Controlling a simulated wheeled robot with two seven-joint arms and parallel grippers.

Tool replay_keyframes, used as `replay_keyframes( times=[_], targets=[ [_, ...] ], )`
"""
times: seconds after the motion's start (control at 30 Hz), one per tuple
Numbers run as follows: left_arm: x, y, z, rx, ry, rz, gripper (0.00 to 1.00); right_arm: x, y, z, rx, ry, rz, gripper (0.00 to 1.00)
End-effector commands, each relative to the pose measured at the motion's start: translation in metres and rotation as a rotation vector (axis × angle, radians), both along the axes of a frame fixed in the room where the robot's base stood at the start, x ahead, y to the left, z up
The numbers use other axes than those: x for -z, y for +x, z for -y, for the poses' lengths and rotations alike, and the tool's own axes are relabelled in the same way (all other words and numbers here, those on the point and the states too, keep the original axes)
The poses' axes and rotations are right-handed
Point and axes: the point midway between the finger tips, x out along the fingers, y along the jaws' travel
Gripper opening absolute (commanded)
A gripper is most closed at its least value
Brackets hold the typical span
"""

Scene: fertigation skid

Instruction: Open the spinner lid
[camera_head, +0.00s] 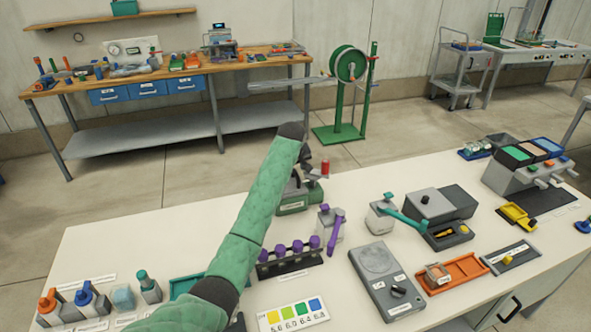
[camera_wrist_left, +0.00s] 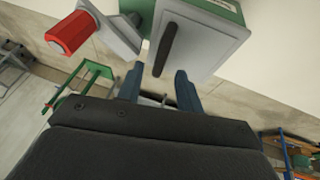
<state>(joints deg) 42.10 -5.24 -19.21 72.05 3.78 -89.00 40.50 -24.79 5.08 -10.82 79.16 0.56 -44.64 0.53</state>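The device that I take for the spinner (camera_head: 293,201) stands near the table's far edge in the head view, green at the base and grey above, with a red crank knob (camera_head: 325,168). My arm hides part of it. In the left wrist view its grey face (camera_wrist_left: 205,45) bears a dark bar (camera_wrist_left: 165,48), and the red knob (camera_wrist_left: 73,33) sits on a grey crank arm. I cannot tell for certain where the lid's seam is. My left gripper (camera_wrist_left: 160,85) is open, fingertips just short of the bar, nothing between them. My right gripper is not in view.
On the white table, purple-topped valves (camera_head: 290,252), a grey unit with a teal lever (camera_head: 385,215) and a grey scale-like box (camera_head: 385,280) stand near the spinner. A green hose reel (camera_head: 349,65) stands on the floor beyond.

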Motion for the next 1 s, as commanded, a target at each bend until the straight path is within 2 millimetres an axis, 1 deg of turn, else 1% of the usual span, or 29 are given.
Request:
replay_keyframes(
  times=[0.1, 0.23, 0.4, 0.57, 0.6, 0.77, 0.8, 1.0],
  targets=[
    [0.012, 0.006, 0.001, 0.000, 0.001, -0.001, 0.36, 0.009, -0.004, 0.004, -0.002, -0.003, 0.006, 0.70],
    [0.021, 0.010, 0.001, 0.000, 0.000, -0.001, 0.36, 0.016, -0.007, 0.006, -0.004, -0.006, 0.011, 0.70],
    [0.026, 0.012, 0.001, 0.000, 0.000, -0.001, 0.36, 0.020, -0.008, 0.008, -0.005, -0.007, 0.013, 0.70],
    [0.026, 0.012, 0.002, 0.000, 0.000, 0.000, 0.36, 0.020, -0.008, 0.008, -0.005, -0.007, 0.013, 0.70],
    [0.026, 0.012, 0.002, 0.000, 0.000, -0.001, 0.34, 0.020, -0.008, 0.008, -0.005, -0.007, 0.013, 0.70],
    [0.026, 0.012, 0.002, 0.000, 0.000, 0.000, 0.03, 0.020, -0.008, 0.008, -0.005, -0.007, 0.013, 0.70],
    [0.026, 0.012, 0.002, 0.000, 0.000, 0.000, 0.00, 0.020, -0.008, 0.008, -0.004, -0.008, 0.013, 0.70],
    [0.026, 0.012, 0.001, -0.001, -0.001, 0.000, 0.00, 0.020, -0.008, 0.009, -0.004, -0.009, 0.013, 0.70]
  ],
)
